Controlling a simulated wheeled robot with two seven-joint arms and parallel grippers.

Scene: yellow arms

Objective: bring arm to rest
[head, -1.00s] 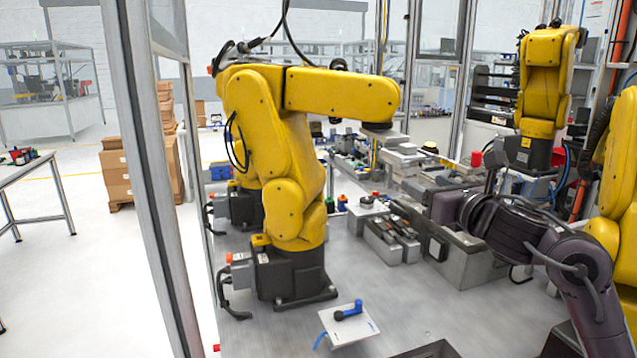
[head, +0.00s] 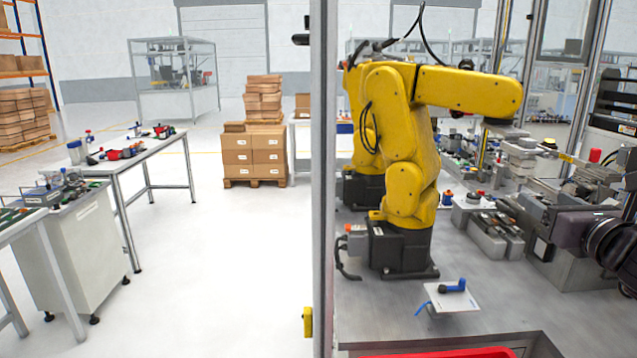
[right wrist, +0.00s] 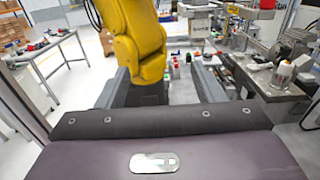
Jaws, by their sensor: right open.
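My right gripper (head: 548,228) is at the right side of the head view, above the grey work table, with part of my arm cut off by the picture's edge. In the right wrist view its two dark fingers (right wrist: 165,88) stand well apart, and nothing is seen held between them. A yellow robot arm (right wrist: 140,40) shows beyond the fingers, partly hidden by them. My left gripper and left arm are not in view.
The yellow robot arm (head: 405,150) stands on the grey table (head: 380,300). A metal post (head: 322,180) rises left of it. A white plate with a blue-handled part (head: 452,298) lies in front. A red tray edge (head: 440,353) shows below.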

